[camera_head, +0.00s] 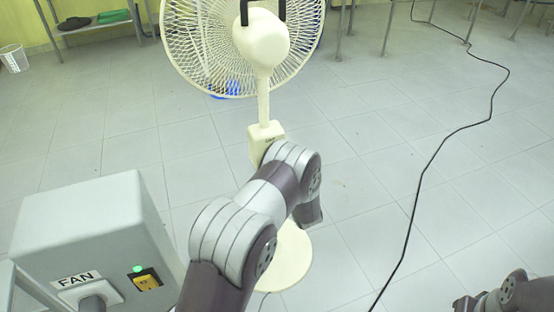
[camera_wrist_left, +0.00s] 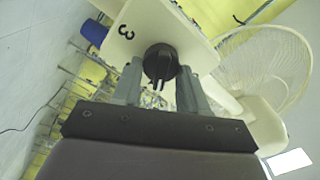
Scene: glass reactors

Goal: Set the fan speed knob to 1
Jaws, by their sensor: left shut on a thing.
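The cream fan (camera_head: 263,40) stands on the floor with its back to me, its control box (camera_head: 262,135) partway up the pole. In the left wrist view the black fan speed knob (camera_wrist_left: 161,62) sits on the cream panel (camera_wrist_left: 185,35), with a "3" printed up and left of it. My left gripper (camera_wrist_left: 160,85) is shut on the knob, one finger on each side. Other numbers on the panel are not visible. In the head view my left arm hides the gripper and knob. Only a dark part of my right arm shows at the lower right.
A grey box (camera_head: 95,220) labelled FAN stands at the lower left, with a plug (camera_head: 90,300) and a yellow switch (camera_head: 147,280) under a lit green light. A black cable (camera_head: 420,180) runs across the floor at the right. The tiled floor around the fan is mostly clear.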

